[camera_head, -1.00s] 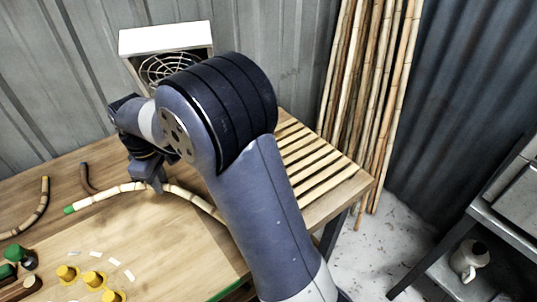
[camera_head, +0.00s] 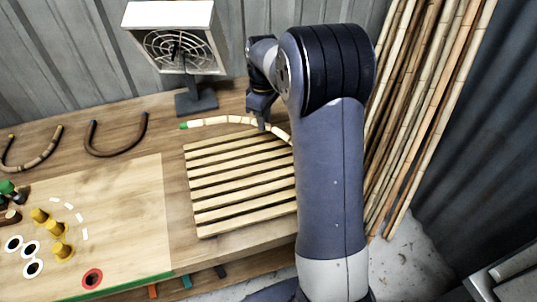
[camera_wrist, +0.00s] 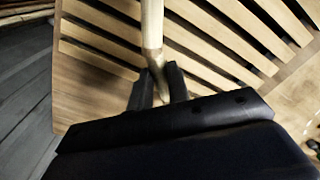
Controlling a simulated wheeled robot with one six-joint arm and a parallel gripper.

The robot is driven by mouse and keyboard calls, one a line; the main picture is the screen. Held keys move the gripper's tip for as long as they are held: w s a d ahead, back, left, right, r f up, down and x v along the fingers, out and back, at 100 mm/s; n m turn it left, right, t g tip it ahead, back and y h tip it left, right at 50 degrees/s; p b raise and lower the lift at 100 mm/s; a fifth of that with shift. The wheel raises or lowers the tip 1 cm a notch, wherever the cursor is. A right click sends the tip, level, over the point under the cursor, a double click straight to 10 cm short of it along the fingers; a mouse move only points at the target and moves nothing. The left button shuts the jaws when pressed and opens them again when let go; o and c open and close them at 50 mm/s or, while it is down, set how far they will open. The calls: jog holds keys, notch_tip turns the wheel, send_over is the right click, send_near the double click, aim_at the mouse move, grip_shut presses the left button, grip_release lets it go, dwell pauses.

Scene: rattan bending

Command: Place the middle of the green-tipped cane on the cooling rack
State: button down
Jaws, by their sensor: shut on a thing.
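The green-tipped cane (camera_head: 222,121) is pale, jointed and gently curved, with its green end at the left in the head view. My gripper (camera_head: 262,122) is shut on it near its middle, at the back edge of the slatted cooling rack (camera_head: 240,178). The cane's right part passes behind my arm. In the wrist view the cane (camera_wrist: 152,28) runs up from between the fingers of my gripper (camera_wrist: 160,90), with rack slats (camera_wrist: 215,40) beyond it. I cannot tell whether the cane touches the rack.
A box fan (camera_head: 178,45) stands behind the rack. A pale board (camera_head: 120,220) with yellow pegs (camera_head: 55,230) is at the front left. Tall poles (camera_head: 425,110) lean at the right.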

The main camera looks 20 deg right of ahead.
aim_at(264, 148)
notch_tip(264, 148, down, 8)
jog(key=shift+a+f+p, duration=0.1)
jog(key=shift+f+p, duration=0.15)
jog(key=shift+p, duration=0.15)
jog(key=shift+f, duration=0.2)
jog(key=c, duration=1.3)
grip_release()
jog(key=shift+c, duration=0.2)
jog(key=shift+r, duration=0.1)
notch_tip(264, 148, up, 12)
jog(key=shift+r+b, duration=0.15)
jog(key=shift+b, duration=0.2)
